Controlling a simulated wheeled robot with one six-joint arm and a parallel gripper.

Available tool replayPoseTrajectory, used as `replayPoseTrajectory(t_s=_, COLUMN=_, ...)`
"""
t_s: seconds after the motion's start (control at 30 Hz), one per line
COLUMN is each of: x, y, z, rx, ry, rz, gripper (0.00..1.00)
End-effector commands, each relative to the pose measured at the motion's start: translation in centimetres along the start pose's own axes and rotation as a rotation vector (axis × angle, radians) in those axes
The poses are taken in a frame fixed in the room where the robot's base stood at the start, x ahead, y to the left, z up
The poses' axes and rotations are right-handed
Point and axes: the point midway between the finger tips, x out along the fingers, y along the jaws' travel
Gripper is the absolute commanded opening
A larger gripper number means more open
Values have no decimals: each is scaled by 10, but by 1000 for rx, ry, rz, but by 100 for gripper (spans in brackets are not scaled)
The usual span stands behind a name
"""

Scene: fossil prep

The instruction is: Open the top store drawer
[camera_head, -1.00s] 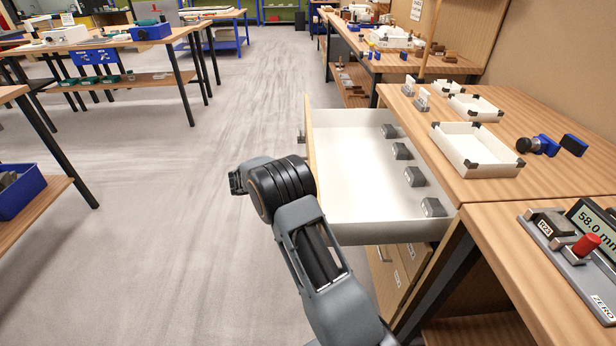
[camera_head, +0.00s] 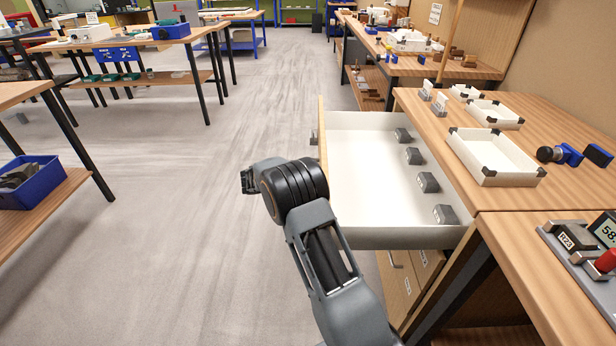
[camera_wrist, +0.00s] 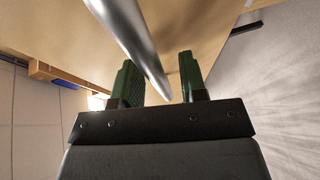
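The top store drawer (camera_head: 365,225) stands pulled far out from the bench in the head view, its white inside showing. My gripper (camera_head: 248,180) is left of the drawer front, mostly hidden behind my wrist. In the wrist view, its green fingers (camera_wrist: 160,82) are apart. A silver bar handle (camera_wrist: 135,35) crosses the view and its end lies between or just beyond the fingers, with a gap at the right finger. I cannot tell whether it touches the left one. The wooden drawer front (camera_wrist: 210,25) fills the view behind.
Several grey blocks (camera_head: 428,182) line the drawer's right side. Lower drawers (camera_head: 398,280) sit below it. White trays (camera_head: 495,160) stand on the bench top. The floor (camera_head: 190,230) left of my arm is clear, up to a table with a blue bin (camera_head: 35,190).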

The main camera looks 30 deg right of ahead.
Motion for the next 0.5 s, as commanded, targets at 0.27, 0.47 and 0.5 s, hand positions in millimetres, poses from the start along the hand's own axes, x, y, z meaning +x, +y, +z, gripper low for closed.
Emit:
replayPoseTrajectory(t_s=0.27, x=-28, y=0, z=-1, rx=0, ry=4, rz=-1, gripper=39)
replayPoseTrajectory(t_s=0.47, x=-70, y=0, z=-1, rx=1, ry=5, rz=0, gripper=39)
replayPoseTrajectory(t_s=0.5, x=-78, y=0, z=-1, rx=1, ry=4, rz=-1, gripper=39)
